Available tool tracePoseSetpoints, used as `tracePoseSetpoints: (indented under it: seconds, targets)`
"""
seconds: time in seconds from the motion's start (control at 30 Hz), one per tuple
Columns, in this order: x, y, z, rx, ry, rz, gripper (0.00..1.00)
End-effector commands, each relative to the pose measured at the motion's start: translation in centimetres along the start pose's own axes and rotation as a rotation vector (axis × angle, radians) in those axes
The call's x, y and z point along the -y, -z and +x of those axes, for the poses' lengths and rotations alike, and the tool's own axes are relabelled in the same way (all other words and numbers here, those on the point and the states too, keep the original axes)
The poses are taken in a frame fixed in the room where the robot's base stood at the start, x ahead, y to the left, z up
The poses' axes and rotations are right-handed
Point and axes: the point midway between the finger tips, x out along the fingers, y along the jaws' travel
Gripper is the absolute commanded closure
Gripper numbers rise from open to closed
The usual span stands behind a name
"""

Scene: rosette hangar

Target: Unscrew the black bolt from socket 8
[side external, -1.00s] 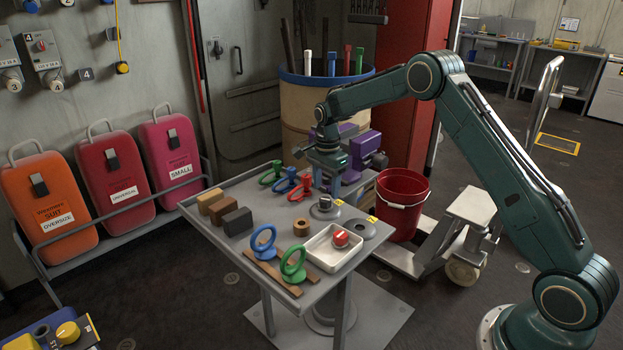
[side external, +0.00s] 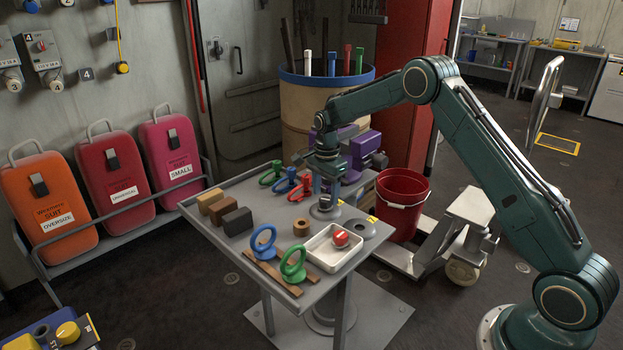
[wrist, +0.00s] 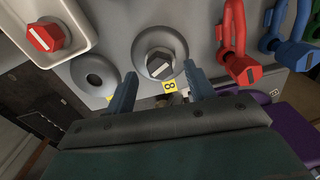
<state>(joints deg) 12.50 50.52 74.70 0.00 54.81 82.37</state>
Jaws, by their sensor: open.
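The bolt has a dark hex head with a pale stripe on top. In the side view the bolt (side external: 325,201) is just under my gripper (side external: 325,182). My gripper is open and points down. In the wrist view its two blue fingers (wrist: 158,88) are spread to the left and right of the bolt, with visible gaps and no contact.
An empty grey socket (wrist: 94,76) is beside socket 8. A white tray (side external: 318,259) holds a red bolt (side external: 341,238). Red (side external: 301,190), blue and green ring-handled pieces stand close by. Wooden blocks and a dark block (side external: 238,222) sit on the table's left part.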

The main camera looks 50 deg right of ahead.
Motion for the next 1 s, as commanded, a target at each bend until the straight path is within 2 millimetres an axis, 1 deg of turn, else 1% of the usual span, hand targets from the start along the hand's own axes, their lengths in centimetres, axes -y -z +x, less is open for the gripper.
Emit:
tracePoseSetpoints:
  seconds: [0.6, 0.93, 0.97, 1.0]
  targets:
    - [0.0, 0.0, 1.8, 0.0, -0.001, 0.0, 0.46]
    - [0.0, 0.0, 1.9, 0.0, 0.0, 0.0, 0.46]
    - [0.0, 0.0, 1.9, 0.0, 0.0, 0.0, 0.5]
    - [0.0, 0.0, 1.9, 0.0, 0.0, 0.0, 0.58]
